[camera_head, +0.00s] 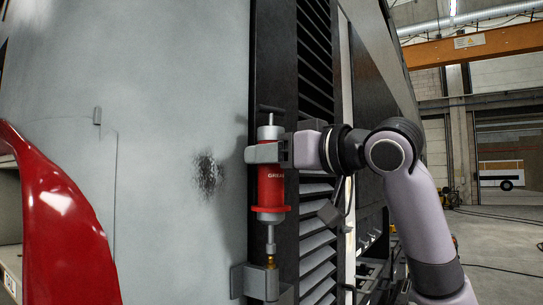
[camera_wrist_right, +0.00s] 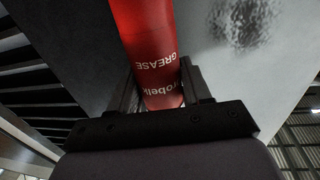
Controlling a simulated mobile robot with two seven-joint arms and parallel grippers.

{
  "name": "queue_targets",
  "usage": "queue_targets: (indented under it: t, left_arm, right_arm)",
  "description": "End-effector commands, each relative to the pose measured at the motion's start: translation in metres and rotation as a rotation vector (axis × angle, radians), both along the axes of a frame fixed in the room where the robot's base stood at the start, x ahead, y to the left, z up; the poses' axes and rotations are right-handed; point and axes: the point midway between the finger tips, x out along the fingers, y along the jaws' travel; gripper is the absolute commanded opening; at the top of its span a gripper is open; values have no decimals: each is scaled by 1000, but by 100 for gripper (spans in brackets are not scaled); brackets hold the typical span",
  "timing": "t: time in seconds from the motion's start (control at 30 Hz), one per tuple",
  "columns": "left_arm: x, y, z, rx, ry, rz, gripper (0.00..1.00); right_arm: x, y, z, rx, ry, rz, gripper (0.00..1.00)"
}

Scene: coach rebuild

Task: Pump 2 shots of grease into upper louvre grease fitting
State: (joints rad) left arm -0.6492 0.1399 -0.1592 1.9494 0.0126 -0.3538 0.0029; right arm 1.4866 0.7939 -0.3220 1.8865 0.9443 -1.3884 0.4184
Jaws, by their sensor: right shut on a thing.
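A red grease gun (camera_head: 271,188) with a silver top, a dark T-handle (camera_head: 271,110) and a thin nozzle (camera_head: 270,238) stands upright in front of the dark louvre column. My right gripper (camera_head: 264,152) is shut around its upper body. In the right wrist view the red barrel (camera_wrist_right: 158,60), lettered "GREASE", sits between the two dark fingers. Below the nozzle is a brass grease fitting (camera_head: 271,262) on a grey bracket (camera_head: 256,282). The nozzle tip lines up with the fitting and appears to meet it; I cannot tell if it is seated. My left gripper is out of view.
Dark louvre slats (camera_head: 315,45) run behind and right of the gun. A grey body panel (camera_head: 180,90) with a dark smudge (camera_head: 208,175) fills the left, with a red fender (camera_head: 65,230) in front. The hall floor (camera_head: 505,240) at the right looks mostly clear.

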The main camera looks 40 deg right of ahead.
Motion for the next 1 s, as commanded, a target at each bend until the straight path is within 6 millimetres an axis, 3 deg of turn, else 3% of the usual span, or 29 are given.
queue_targets:
  t: [1.0]
  left_arm:
    - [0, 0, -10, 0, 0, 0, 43]
  right_arm:
    - [0, 0, -14, -1, 2, 1, 12]
